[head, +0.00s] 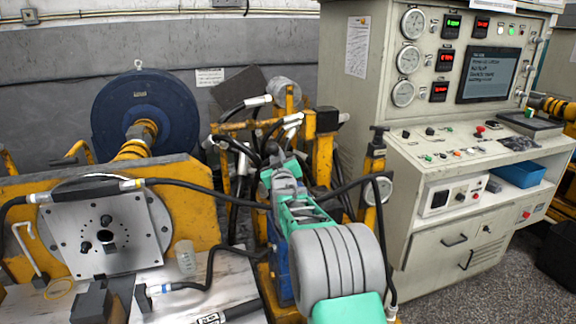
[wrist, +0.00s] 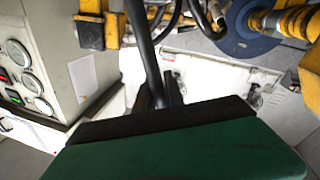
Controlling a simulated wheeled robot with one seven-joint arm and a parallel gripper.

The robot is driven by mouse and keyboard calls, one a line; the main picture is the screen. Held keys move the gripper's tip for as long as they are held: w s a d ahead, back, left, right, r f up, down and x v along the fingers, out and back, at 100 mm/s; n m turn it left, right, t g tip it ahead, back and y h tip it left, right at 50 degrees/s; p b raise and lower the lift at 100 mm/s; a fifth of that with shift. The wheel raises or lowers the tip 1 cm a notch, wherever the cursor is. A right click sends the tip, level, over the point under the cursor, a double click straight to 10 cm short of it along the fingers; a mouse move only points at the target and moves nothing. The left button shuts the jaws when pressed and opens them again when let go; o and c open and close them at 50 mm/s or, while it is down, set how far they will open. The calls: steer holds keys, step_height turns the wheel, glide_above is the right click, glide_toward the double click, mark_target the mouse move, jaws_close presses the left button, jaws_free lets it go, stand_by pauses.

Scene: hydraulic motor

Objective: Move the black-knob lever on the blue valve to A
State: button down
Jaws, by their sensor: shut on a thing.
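My gripper (wrist: 161,93) is shut on the lever's dark rod (wrist: 148,48), which runs between its two black fingers in the wrist view. The black knob is not clear in either view; the fingers and the gripper body hide that end. In the head view my grey and mint-green arm reaches away from me in the middle, over a blue block (head: 281,262) that looks like the blue valve. My arm covers most of it. The A mark cannot be seen, and I cannot tell which position the lever is in.
Black hoses (head: 205,190) and yellow posts (head: 322,150) crowd around my arm. A yellow stand with a steel plate (head: 125,215) is at left, with a blue round motor (head: 140,95) behind it. A grey control cabinet (head: 370,45) stands at right.

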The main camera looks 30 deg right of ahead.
steer(key=shift+a+f+n+b, duration=0.2)
steer(key=shift+a+n+b, duration=0.2)
steer(key=shift+a+n, duration=0.1)
steer(key=shift+w, duration=0.1)
steer(key=c, duration=1.4)
jaws_free()
steer(key=shift+c, duration=0.2)
steer(key=shift+d, duration=0.1)
steer(key=v, duration=0.8)
steer(key=shift+b, duration=0.45)
